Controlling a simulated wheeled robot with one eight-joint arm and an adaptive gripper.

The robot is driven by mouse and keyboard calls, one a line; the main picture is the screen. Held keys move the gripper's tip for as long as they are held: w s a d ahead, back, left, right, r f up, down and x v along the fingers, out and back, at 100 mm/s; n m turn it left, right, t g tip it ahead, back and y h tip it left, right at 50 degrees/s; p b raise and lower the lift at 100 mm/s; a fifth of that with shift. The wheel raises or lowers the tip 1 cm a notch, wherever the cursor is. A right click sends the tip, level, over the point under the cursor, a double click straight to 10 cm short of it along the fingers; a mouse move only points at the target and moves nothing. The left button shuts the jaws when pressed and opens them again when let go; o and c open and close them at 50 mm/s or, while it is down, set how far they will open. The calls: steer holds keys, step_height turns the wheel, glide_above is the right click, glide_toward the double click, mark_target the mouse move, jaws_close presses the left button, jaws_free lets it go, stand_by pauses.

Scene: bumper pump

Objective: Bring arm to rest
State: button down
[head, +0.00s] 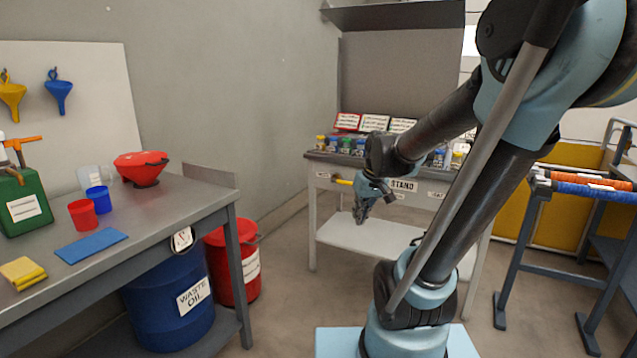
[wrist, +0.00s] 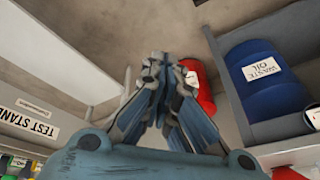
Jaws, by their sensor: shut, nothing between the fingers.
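My arm stands in the right half of the head view, its long links rising to an elbow at the top right and coming back down to the left. My gripper (head: 362,216) hangs below its wrist, in front of the test stand (head: 343,223) and clear of its shelf as far as I can see. In the wrist view my gripper (wrist: 158,58) points at the floor. Its fingers come together at the tips, with nothing held between them.
A workbench (head: 190,195) at left carries a green can (head: 22,208), cups and a red funnel pot (head: 142,167). Below are a blue waste oil drum (head: 165,310) and a red bin (head: 222,265). A rack (head: 535,205) stands at right. Floor between bench and stand is clear.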

steer(key=s+d+f+m+h, duration=0.1)
steer(key=s+d+f, duration=0.1)
steer(key=s, duration=0.6)
steer(key=s+d+f+m+g+h, duration=0.1)
steer(key=s+d+f+m, duration=0.1)
steer(key=s, duration=0.6)
steer(key=shift+d+f, duration=0.85)
steer(key=shift+d, duration=0.35)
steer(key=shift+s, duration=0.1)
